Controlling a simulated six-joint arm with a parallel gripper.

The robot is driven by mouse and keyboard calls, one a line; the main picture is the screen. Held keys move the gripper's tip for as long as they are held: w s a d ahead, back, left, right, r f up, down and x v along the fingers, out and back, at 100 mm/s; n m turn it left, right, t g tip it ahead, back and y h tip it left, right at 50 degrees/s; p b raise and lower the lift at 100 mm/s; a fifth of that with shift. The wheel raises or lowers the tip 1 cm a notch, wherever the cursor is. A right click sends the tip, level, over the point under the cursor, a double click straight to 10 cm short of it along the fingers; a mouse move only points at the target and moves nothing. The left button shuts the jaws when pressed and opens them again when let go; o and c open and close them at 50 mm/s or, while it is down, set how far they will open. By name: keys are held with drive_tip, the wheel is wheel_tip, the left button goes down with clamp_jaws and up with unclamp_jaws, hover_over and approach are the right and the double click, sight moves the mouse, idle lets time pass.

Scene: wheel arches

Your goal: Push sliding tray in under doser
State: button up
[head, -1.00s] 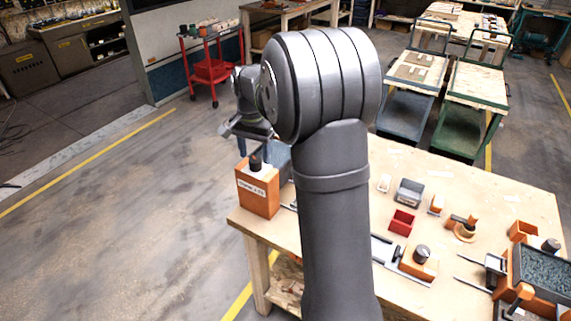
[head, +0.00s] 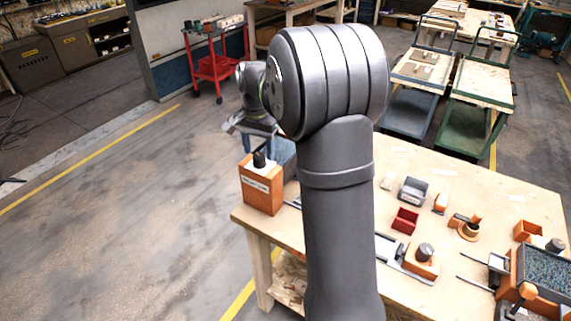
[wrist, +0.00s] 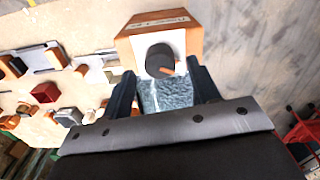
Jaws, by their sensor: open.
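An orange housing (head: 262,190) with a pale label and a black knob stands at the table's left corner. A granule-filled hopper (head: 284,158) sits against it, and together they look like the doser. In the wrist view the housing (wrist: 187,37) lies beyond my fingertips and the hopper's grey granules (wrist: 172,93) show between them. My gripper (wrist: 163,78) is open and empty above this unit; whether it touches the hopper is unclear. In the head view my gripper (head: 254,140) is small and partly hidden. I cannot clearly make out the sliding tray; my arm hides part of the table.
A second granule-filled unit (head: 545,272) stands at the right, with thin rails toward the left. A red bin (head: 405,220), a grey holder (head: 413,190) and an orange block with a knob (head: 422,262) stand between. The floor left of the table is clear.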

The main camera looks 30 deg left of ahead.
drive_tip(key=shift+w+d+r, duration=0.1)
drive_tip(key=shift+r, duration=0.05)
drive_tip(key=shift+c, duration=0.3)
drive_tip(key=w+d+f+m, duration=0.1)
drive_tip(key=w+d+m, duration=0.25)
drive_tip(key=d, duration=0.85)
drive_tip(key=w+d+f+m, duration=0.1)
drive_tip(key=w+d+m, duration=0.3)
drive_tip(key=d, duration=0.8)
drive_tip(key=shift+n, duration=0.35)
drive_tip(key=f, duration=1.7)
drive_tip(key=shift+w+a, duration=0.2)
drive_tip(key=shift+w, duration=0.2)
drive_tip(key=shift+c, duration=0.2)
clamp_jaws()
drive_tip(key=shift+a, duration=0.1)
